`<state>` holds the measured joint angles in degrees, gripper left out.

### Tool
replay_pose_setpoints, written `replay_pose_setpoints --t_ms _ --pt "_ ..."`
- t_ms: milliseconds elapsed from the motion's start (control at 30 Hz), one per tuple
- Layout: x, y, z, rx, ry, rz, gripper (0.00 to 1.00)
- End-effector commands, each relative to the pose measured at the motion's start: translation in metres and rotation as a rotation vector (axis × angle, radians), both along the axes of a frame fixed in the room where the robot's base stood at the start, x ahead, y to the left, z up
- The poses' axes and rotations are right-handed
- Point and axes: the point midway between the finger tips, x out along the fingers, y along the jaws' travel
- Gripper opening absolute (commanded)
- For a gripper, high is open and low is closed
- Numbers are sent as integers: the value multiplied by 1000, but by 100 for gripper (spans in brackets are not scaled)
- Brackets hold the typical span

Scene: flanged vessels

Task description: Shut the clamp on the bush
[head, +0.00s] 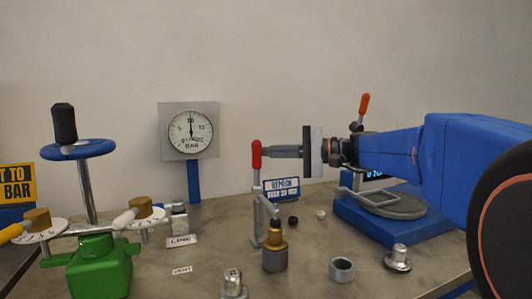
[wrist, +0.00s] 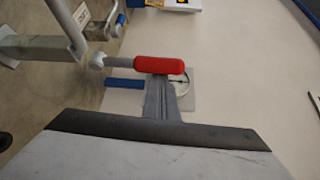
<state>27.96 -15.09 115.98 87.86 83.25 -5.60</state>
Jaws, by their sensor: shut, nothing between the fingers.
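The clamp (head: 257,205) stands on the bench, a grey metal toggle with a red handle (head: 257,154) pointing straight up. Its grey arm reaches down toward the brass-coloured bush (head: 275,234), which sits on a dark grey cylinder (head: 274,259). I cannot tell whether the clamp tip touches the bush. My gripper (head: 266,152) points left, shut and empty, with its fingertips at the red handle. In the wrist view the red handle (wrist: 158,65) lies across the ends of the closed fingers (wrist: 162,84). I cannot tell whether they touch. The bush is not clear in the wrist view.
A green valve block (head: 98,270) with a blue handwheel (head: 79,150) stands at the left. A pressure gauge (head: 190,132) stands behind. Small metal parts lie along the front.

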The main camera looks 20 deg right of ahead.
Motion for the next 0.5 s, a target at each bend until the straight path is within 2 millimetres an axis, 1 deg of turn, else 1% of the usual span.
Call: replay_pose_setpoints --t_ms 333,500 --pt "-1 1 1 -1 0 4 0" --pt "9 0 0 0 1 4 0"
